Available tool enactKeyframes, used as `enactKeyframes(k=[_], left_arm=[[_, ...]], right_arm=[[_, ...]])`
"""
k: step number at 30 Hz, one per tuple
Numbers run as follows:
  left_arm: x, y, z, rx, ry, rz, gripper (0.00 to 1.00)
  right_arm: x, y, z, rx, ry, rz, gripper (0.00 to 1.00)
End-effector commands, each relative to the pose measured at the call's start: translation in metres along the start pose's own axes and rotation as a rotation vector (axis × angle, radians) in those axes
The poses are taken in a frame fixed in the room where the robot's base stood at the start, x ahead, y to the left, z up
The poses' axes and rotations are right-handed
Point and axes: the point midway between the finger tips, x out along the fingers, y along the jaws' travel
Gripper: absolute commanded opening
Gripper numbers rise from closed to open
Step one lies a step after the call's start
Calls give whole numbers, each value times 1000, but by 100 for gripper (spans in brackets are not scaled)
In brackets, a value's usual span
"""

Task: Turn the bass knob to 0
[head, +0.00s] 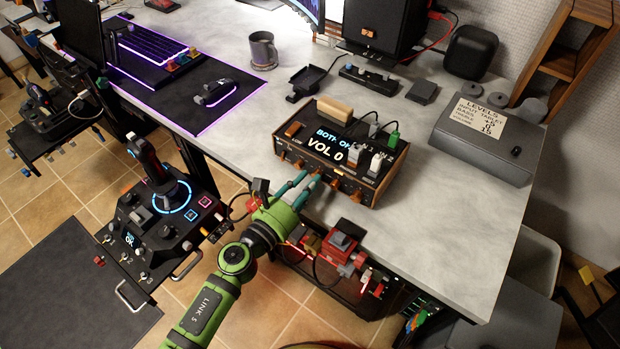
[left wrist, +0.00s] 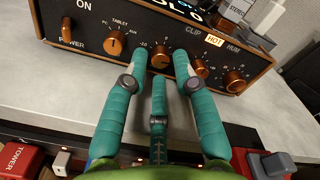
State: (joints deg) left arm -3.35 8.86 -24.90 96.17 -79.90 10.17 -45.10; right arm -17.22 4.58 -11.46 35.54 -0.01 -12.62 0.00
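The black and wood amplifier box (head: 393,172) stands on the grey desk, its front row of copper knobs facing my left arm. Its display reads VOL 0. Small gaps show between fingertips and knob, so the gripper looks open. I cannot read this knob's name. A selector knob (left wrist: 115,44) is to its left; two more knobs are to its right. In the head view, my left gripper (head: 308,181) is at the panel. My right gripper is out of view.
A grey box (head: 480,150) with a LEVELS note stands right of the amplifier. A mug (head: 262,50), a small pedal strip (head: 367,76) and a speaker (head: 383,27) stand behind. Red hardware (head: 342,243) sits below the desk's front edge, near my left arm. A joystick panel (head: 160,228) is at left.

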Motion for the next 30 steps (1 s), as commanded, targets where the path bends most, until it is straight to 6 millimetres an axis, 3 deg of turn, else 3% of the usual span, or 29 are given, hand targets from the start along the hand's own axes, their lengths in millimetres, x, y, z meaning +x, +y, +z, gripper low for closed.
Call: enactKeyframes(k=[4,12,13,15,30], left_arm=[[12,0,0,-1,0,1,28],[14,0,0,-2,1,1,28],[14,0,0,-2,0,1,24],[14,0,0,-2,0,1,0],[14,0,0,-76,0,1,0]], right_arm=[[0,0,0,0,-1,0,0],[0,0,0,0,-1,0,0],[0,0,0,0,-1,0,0],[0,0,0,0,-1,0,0],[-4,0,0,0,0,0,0]])
